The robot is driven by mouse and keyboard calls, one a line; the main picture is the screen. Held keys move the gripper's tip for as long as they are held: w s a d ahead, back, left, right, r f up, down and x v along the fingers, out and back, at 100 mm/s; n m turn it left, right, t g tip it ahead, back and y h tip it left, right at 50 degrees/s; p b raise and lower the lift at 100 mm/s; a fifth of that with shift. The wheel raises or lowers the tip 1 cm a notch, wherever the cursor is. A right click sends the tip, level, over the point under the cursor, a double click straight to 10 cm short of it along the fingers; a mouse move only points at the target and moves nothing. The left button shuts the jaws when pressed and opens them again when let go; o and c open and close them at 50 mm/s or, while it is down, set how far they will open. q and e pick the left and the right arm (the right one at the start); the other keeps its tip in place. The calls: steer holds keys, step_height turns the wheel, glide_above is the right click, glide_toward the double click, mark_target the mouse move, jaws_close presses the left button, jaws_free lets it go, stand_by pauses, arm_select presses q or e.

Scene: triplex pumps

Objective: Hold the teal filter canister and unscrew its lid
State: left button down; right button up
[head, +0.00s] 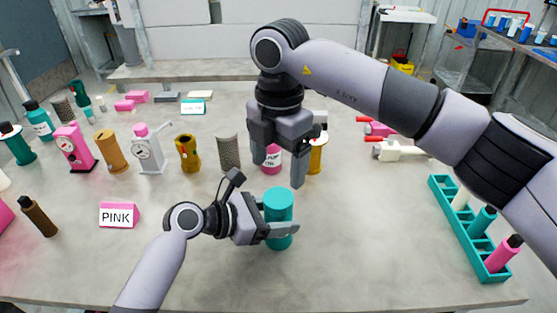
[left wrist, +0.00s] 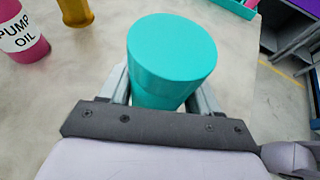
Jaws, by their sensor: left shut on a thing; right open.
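The teal filter canister (head: 279,240) stands upright on the table near its middle, with its wider teal lid (head: 279,200) on top. My left gripper (head: 281,229) is shut on the canister below the lid. In the left wrist view the lid (left wrist: 172,50) is seen from above, and the canister (left wrist: 160,100) sits between the two fingers. My right gripper (head: 283,160) is open and empty, pointing down above and slightly behind the lid, apart from it.
A pink pump oil bottle (head: 272,158) stands behind the canister, partly hidden by my right gripper. A grey mesh cylinder (head: 229,153) and several coloured parts stand to the left. A teal rack (head: 447,212) with bottles is at the right. The front of the table is clear.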

mark_target(278, 197)
steer(key=shift+f+m, duration=0.3)
steer(key=shift+f, duration=0.05)
step_height(278, 197, down, 8)
steer(key=shift+r, duration=0.2)
steer(key=shift+c, duration=0.3)
steer(key=c, duration=1)
steer(key=shift+n, duration=1.7)
steer(key=o, duration=1.2)
steer(key=shift+c, duration=0.2)
